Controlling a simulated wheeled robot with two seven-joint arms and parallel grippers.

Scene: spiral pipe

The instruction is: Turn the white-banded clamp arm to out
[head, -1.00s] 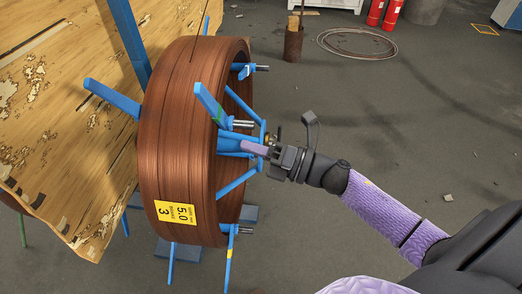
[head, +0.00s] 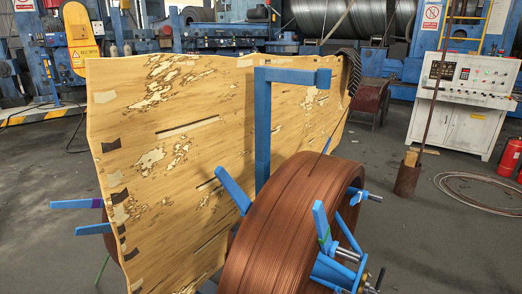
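A copper-brown coil (head: 285,235) hangs on a blue holder with several blue clamp arms around it. One clamp arm (head: 321,218) at the coil's front face carries a green band. Another clamp arm (head: 363,196) at the upper right of the coil shows no clear band. A blue bar (head: 232,190) sticks up behind the coil. At the far left, a blue arm (head: 75,204) with a purple band shows beyond the board. I cannot make out a white band on any arm. The coil's lower part is cut off by the picture edge. Neither of my grippers is in view.
A large worn wooden board (head: 200,130) stands behind the coil, with a blue post (head: 263,130) in front of it. A white control cabinet (head: 460,105), a rusty tube (head: 407,178), a wire loop (head: 480,190) and red extinguishers (head: 509,157) stand right. Floor between is clear.

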